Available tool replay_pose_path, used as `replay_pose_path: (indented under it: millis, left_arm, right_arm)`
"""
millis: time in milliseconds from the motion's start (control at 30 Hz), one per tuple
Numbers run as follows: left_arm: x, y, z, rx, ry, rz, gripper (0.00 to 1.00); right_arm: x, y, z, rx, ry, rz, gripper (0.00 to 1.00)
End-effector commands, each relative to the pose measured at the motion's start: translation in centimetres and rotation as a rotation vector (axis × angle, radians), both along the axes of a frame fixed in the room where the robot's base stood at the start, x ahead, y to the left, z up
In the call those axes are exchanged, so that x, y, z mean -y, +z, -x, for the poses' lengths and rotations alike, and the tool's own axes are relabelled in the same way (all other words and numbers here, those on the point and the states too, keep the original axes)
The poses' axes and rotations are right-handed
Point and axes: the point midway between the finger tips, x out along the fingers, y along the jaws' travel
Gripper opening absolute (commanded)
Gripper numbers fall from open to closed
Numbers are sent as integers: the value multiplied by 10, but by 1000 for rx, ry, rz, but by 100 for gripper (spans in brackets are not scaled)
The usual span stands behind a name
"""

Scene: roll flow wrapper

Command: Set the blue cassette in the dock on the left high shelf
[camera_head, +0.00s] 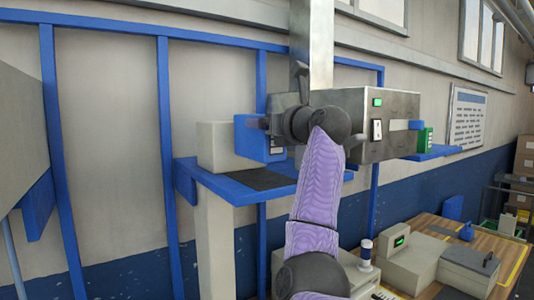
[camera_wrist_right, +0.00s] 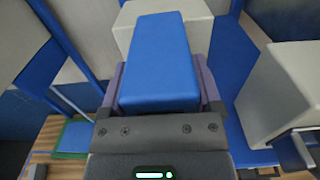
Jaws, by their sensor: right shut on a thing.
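The blue cassette (camera_head: 252,140) is in the jaws of my right gripper (camera_head: 272,122), which comes at it from the right in the head view. In the right wrist view the blue cassette (camera_wrist_right: 160,62) lies between both fingers of the right gripper (camera_wrist_right: 160,85). The left high shelf (camera_head: 228,190) is blue, with a dark pad (camera_head: 262,180) on top and a pale block (camera_head: 215,148) at its left end. The cassette appears above the pad, with its lower edge apart from it. I cannot make out the dock's exact shape. My left gripper is not in view.
A grey metal machine box (camera_head: 365,120) with a green display stands close to the right of my wrist. A second blue shelf (camera_head: 435,153) holds a green item (camera_head: 425,140). Blue uprights (camera_head: 165,130) stand at the left. A cluttered wooden table (camera_head: 470,250) is lower right.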

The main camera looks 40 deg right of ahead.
Motion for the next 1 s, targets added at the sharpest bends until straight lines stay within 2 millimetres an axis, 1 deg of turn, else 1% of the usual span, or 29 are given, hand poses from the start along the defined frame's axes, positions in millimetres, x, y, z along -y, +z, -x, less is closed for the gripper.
replay_pose_path:
  millis: [133, 200, 267, 467, 567, 600, 667, 867, 933, 1000]
  left_arm:
    - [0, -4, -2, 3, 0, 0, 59]
    - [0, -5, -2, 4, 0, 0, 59]
    - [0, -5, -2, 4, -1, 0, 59]
    - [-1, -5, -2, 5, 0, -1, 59]
    - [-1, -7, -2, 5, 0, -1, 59]
    - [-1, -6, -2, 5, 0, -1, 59]
    - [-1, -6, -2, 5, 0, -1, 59]
    - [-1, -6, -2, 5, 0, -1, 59]
    - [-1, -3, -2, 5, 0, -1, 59]
    - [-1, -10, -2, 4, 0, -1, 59]
  right_arm:
    - [0, -27, 0, -1, -1, 0, 0]
    - [0, -38, 0, 0, -1, 0, 0]
    - [0, -41, 1, 2, -1, 0, 0]
    - [0, -40, 1, 3, -1, -1, 0]
    - [0, -43, 1, 3, -1, -1, 0]
    - [0, -44, 1, 1, 0, -1, 88]
    - [0, -43, 1, 1, 0, -1, 100]
    - [0, -43, 1, 1, -1, -1, 100]
    - [0, -39, 1, 1, -1, 0, 100]
    - [0, -42, 9, 5, -2, 2, 100]
